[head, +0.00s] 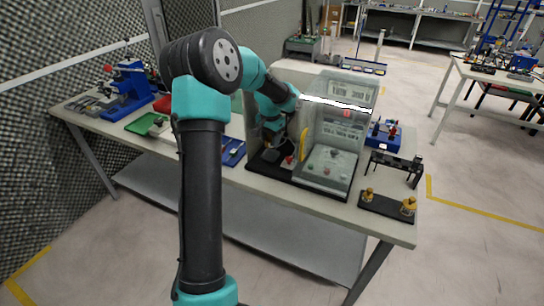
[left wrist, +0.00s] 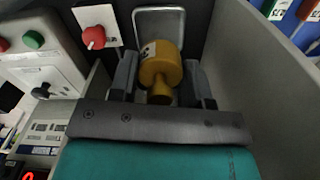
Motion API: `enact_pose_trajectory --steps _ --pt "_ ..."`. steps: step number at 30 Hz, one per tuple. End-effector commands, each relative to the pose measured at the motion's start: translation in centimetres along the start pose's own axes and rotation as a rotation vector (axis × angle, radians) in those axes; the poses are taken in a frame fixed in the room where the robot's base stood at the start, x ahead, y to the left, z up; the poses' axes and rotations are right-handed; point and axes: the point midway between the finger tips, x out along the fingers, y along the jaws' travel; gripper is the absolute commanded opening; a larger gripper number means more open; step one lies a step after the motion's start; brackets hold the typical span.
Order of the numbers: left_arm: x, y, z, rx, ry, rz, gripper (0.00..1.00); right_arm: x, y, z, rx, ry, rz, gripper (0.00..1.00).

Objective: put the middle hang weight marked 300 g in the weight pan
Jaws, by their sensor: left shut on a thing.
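A brass hang weight (left wrist: 162,68) with a small pale label sits between the two fingers of my left gripper (left wrist: 162,82) in the left wrist view. The gripper is shut on it; the mark is too small to read. The grey metal weight pan (left wrist: 160,18) shows just beyond the weight; I cannot tell whether they touch. In the head view my left gripper (head: 274,143) is inside the clear-walled enclosure (head: 338,130), and the weight and pan are hidden there. My right gripper is not in view.
A black rack (head: 387,204) at the table's right end holds a brass weight at each end, with a bare middle. A red knob (left wrist: 94,38) on a white plate stands beside the pan. A grey wall (left wrist: 262,80) rises close to the gripper's right side.

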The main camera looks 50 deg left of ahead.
Motion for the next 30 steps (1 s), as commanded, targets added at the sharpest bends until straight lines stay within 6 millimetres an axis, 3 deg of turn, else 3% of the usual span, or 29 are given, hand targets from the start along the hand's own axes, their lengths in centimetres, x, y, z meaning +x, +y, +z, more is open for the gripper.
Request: enact_pose_trajectory --steps 5,15,30 --pt "0.8 0.0 0.0 0.000 -0.002 0.000 0.06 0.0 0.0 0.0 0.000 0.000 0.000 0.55" --pt "4.6 0.0 0.0 0.000 0.000 0.000 0.06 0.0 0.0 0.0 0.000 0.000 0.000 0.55" --pt "5.3 0.0 0.0 -0.001 0.000 0.000 0.06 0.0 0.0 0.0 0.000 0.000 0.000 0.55"
